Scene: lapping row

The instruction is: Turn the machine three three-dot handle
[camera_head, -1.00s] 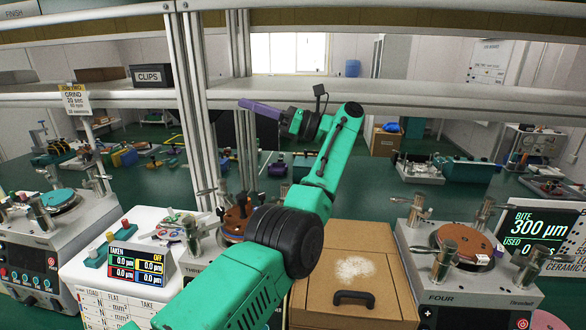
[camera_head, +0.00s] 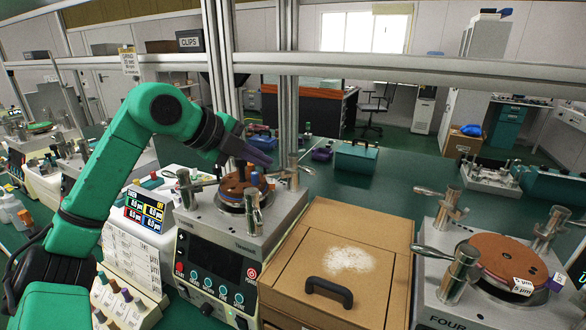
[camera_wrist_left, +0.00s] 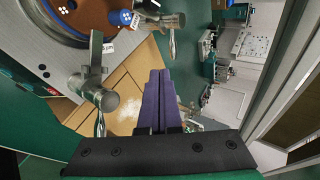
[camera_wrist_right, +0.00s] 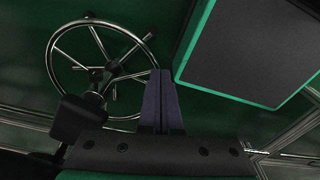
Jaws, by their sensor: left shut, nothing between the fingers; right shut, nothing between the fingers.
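Machine three (camera_head: 216,262) stands left of centre in the head view, with a brown round plate on top. Metal clamp handles stand around the plate: one at the left (camera_head: 187,188), one at the front (camera_head: 253,212) and one at the back right (camera_head: 293,173). Small dots mark the deck in the left wrist view; I cannot tell which handle has three. My left gripper (camera_head: 264,157) is shut and empty above the plate's back edge. In the left wrist view its purple fingers (camera_wrist_left: 158,78) are clear of a nearby metal handle (camera_wrist_left: 97,80). My right gripper (camera_wrist_right: 160,78) is shut and empty.
A cardboard box (camera_head: 385,245) with a black handle sits right of machine three. Machine four (camera_head: 480,300) stands beyond it. An upright rail (camera_head: 288,85) rises behind machine three.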

